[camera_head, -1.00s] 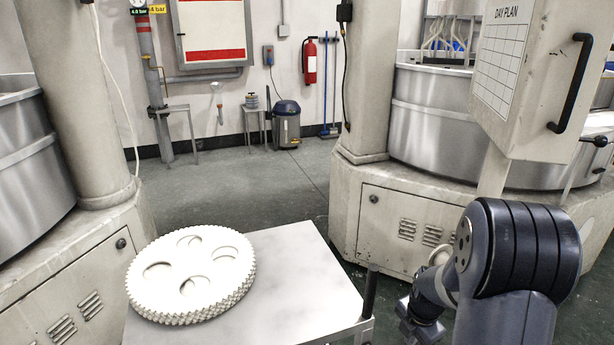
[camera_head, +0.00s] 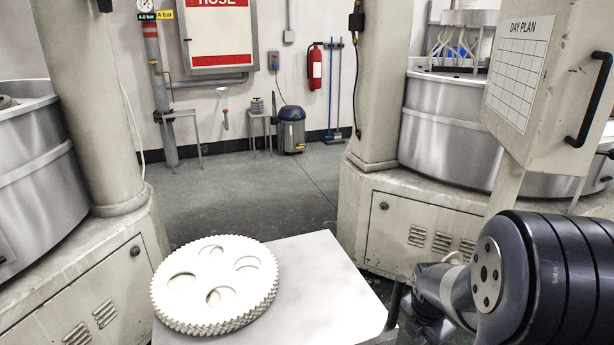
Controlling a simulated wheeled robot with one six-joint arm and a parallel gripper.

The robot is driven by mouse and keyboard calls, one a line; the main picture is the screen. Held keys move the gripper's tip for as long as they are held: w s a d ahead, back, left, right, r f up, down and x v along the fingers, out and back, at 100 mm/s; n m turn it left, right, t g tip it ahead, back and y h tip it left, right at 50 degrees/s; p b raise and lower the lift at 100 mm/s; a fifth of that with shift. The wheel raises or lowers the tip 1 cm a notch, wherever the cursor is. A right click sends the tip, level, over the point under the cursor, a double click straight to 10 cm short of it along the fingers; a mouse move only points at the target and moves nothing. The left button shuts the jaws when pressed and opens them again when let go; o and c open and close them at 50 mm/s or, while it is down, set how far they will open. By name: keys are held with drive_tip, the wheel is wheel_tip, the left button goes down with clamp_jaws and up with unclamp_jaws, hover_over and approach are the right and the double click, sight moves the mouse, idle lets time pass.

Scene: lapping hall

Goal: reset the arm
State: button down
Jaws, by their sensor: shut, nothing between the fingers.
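My arm (camera_head: 505,275) fills the lower right, with its dark joint close to the camera. Its lighter wrist end (camera_head: 435,288) reaches left to just beside the right edge of a metal-topped table (camera_head: 325,285). A dark part of the arm hangs below the wrist at the bottom edge. My gripper's fingers do not show; they are out of frame or hidden by the arm. I see nothing held.
A stack of white toothed discs with round holes (camera_head: 215,283) lies on the table's left part. Lapping machines stand left (camera_head: 45,180) and right (camera_head: 450,130). A cabinet with a day plan (camera_head: 545,85) overhangs my arm. Open floor (camera_head: 255,190) lies beyond the table.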

drive_tip(key=d+v, duration=0.1)
drive_tip(key=v, duration=0.6)
drive_tip(key=shift+a+r+p, duration=0.3)
drive_tip(key=shift+a+p, duration=0.1)
drive_tip(key=shift+a, duration=0.1)
drive_tip(key=shift+s, duration=0.1)
